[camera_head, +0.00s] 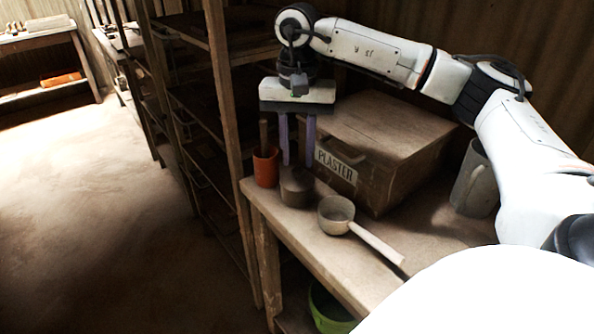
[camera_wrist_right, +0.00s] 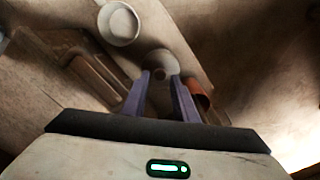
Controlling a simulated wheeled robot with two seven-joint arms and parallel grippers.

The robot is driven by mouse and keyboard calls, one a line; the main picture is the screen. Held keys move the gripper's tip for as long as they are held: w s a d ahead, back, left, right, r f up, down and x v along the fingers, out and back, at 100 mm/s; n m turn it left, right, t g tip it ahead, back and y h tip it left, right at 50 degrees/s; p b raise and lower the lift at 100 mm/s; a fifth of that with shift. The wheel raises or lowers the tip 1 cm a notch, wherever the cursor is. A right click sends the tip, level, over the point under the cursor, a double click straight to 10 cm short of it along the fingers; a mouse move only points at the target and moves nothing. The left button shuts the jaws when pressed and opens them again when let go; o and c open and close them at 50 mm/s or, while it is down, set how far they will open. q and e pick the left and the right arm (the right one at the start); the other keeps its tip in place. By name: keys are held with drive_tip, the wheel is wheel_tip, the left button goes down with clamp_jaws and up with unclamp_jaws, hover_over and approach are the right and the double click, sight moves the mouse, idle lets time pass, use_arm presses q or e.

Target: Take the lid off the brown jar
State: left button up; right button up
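The small brown jar (camera_head: 297,188) stands near the left end of the wooden table, and its round top (camera_wrist_right: 161,62) shows in the right wrist view. The lid appears to be on, but its seam is too small to make out. My right gripper (camera_head: 298,160) points down just above the jar, with its two purple fingers apart. In the right wrist view the fingertips (camera_wrist_right: 160,76) are spread at either side of the jar's top, with nothing held between them. I cannot tell whether they touch the lid. My left gripper is not in view.
An orange cup (camera_head: 265,168) holding a stick stands close left of the jar. A ladle-like pan (camera_head: 336,213) lies close right. A box marked PLASTER (camera_head: 385,150) stands behind, with a grey jug (camera_head: 476,180) farther right. Shelving (camera_head: 222,90) rises left of the table (camera_head: 330,262).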

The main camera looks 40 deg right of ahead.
sight(297, 176)
drive_tip(key=shift+f, duration=1.35)
clamp_jaws()
